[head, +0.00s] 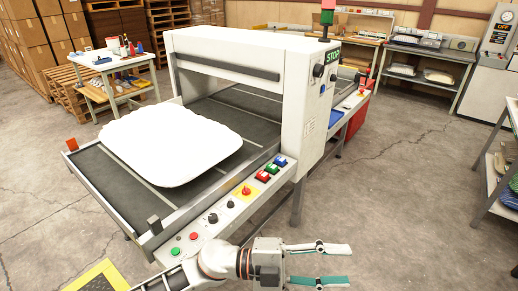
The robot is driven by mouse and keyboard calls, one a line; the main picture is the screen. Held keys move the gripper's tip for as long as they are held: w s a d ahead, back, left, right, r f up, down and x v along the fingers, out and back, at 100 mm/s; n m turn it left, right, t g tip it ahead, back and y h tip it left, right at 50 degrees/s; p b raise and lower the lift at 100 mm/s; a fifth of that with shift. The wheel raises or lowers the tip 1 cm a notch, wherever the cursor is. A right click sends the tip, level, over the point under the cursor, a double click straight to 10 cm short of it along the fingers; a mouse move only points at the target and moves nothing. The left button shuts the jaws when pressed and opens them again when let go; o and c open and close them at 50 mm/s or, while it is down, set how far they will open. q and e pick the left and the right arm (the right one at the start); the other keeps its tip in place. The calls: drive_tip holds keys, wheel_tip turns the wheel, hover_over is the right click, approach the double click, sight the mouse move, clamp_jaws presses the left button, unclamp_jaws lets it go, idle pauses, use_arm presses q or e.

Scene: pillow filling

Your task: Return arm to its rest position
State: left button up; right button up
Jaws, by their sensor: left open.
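My left gripper (349,265) is at the bottom of the head view, right of the middle. Its two fingers point right and are spread apart with nothing between them, over bare floor. Its arm comes in along the bottom, in front of the machine's control panel. A white pillow (170,143) lies flat on the dark conveyor belt (110,183) of the filling machine (235,52), in front of the machine's arch. The gripper is well apart from the pillow, to its lower right. My right gripper does not show.
The control panel (226,217) with coloured buttons runs along the conveyor's near right side, close to my left arm. A shelf rack (490,190) stands at the right edge. A small work table (108,66) and stacked boxes are behind. Floor right of the machine is clear.

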use_arm(q)
drive_tip(key=w+a+r+n+t+h, duration=0.1)
drive_tip(key=w+a+r+n+t, duration=0.15)
drive_tip(key=w+n+t, duration=0.35)
drive_tip(key=w+a+f+n+t+y, duration=0.2)
drive_tip(key=a+f+n+t+y, duration=0.35)
drive_tip(key=a+n, duration=0.2)
drive_tip(key=w+a+f+n+t+y, duration=0.2)
drive_tip(key=a+f+n+t+y, duration=0.2)
drive_tip(key=a+f+n+t, duration=0.3)
drive_tip(key=s+a+f+n+g+y, duration=0.3)
drive_tip(key=s+a+f, duration=0.3)
drive_tip(key=a+f, duration=0.3)
drive_tip(key=s+a+f+n+g+y, duration=0.3)
drive_tip(key=s+a+f+n+y, duration=0.1)
drive_tip(key=s+a+f, duration=0.3)
wheel_tip(320, 180, down, 2)
drive_tip(key=a, duration=0.2)
drive_tip(key=shift+s+a+y, duration=0.15)
drive_tip(key=shift+a+y, duration=0.2)
drive_tip(key=shift+a, duration=0.05)
drive_tip(key=shift+f, duration=0.1)
drive_tip(key=c, duration=0.4)
